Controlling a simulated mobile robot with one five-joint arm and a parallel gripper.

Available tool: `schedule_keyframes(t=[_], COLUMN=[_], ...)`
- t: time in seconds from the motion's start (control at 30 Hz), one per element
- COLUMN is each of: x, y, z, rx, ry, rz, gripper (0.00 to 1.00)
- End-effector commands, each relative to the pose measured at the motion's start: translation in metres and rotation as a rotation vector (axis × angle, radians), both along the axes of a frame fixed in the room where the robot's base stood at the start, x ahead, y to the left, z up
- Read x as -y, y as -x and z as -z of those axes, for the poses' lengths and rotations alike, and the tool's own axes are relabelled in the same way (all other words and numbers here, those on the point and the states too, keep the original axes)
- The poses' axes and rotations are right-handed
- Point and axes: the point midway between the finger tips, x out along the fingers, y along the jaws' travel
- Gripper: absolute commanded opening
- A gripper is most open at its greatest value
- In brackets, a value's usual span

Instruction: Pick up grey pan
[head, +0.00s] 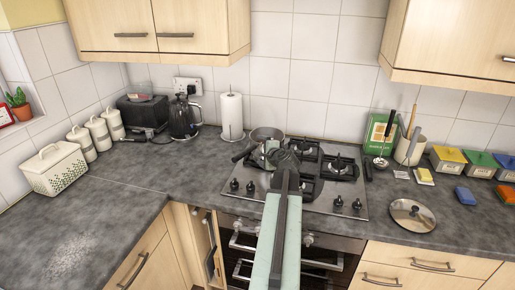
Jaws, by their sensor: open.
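The grey pan (265,132) sits at the back left of the gas hob, its dark handle pointing to the lower left. My arm reaches in from the bottom middle of the head view, over the front of the hob. My gripper (277,151) is open, just in front of the pan in the picture. It overlaps the pan's near side and hides part of it. I cannot tell whether the gripper touches the pan. Nothing shows held between the jaws.
The hob (327,198) has bare burners on the right. A paper towel roll (232,114) and a black kettle (184,117) stand left of the pan. A round lid (411,215) lies right of the hob. The left worktop (135,185) is mostly clear.

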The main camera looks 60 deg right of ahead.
Motion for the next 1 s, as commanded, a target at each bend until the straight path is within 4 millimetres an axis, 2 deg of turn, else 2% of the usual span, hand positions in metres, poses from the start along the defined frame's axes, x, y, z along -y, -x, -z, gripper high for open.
schedule_keyframes(t=[0.2,0.37,0.63,0.87,0.9,1.0], x=[0.011,0.012,0.036,0.037,0.037,0.037], y=[-0.023,-0.028,-0.061,-0.065,-0.065,-0.065], z=[0.011,0.012,0.031,0.030,0.030,0.030], rx=[-0.003,-0.003,-0.005,-0.005,-0.005,-0.005], ry=[0.000,0.000,0.001,0.001,0.001,0.001], rz=[-0.010,-0.011,-0.013,-0.013,-0.013,-0.013], gripper=[0.90,0.90,0.90,0.90,0.87,0.59])
